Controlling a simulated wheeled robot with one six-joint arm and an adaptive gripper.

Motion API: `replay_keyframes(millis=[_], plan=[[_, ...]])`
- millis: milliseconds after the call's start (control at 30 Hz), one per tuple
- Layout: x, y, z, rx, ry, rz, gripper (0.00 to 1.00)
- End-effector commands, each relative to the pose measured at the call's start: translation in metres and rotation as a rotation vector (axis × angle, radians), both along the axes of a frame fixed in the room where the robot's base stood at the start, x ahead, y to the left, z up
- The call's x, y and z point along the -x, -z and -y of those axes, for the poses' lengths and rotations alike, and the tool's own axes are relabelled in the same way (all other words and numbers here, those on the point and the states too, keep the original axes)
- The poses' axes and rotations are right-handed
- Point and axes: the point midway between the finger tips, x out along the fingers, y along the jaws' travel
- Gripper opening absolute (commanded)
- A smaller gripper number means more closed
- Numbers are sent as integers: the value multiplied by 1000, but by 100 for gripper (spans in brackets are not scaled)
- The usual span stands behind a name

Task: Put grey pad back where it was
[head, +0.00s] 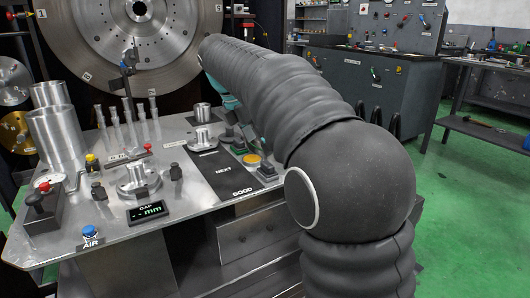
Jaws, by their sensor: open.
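I cannot pick out a grey pad for certain. A flanged steel piece (203,138) stands at the far end of a black strip (222,172) marked NEXT and GOOD. A small steel cylinder (203,112) stands just behind it. Another flanged steel piece (137,181) sits on a round base behind the GAP display (148,211), which reads "- - mm". My arm reaches over the right side of the bench, and a teal part of it shows by the strip's far end. My gripper is hidden behind the arm, so its hold is not visible.
The steel bench (105,232) carries several clear upright tubes, tall metal cylinders (55,135), a blue AIR button (89,232), black knobs and a yellow disc (251,159). A large steel disc (140,30) stands behind. Green floor is open at right, before a grey cabinet (370,90).

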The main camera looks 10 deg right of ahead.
Motion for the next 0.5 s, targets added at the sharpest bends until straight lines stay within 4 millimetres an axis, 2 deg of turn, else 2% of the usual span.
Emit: replay_keyframes(millis=[33,200,500], plan=[[0,-11,-4,-1,-1,3,82],[3,-30,-12,0,-1,0,82],[5,-38,-15,0,1,-1,82]])
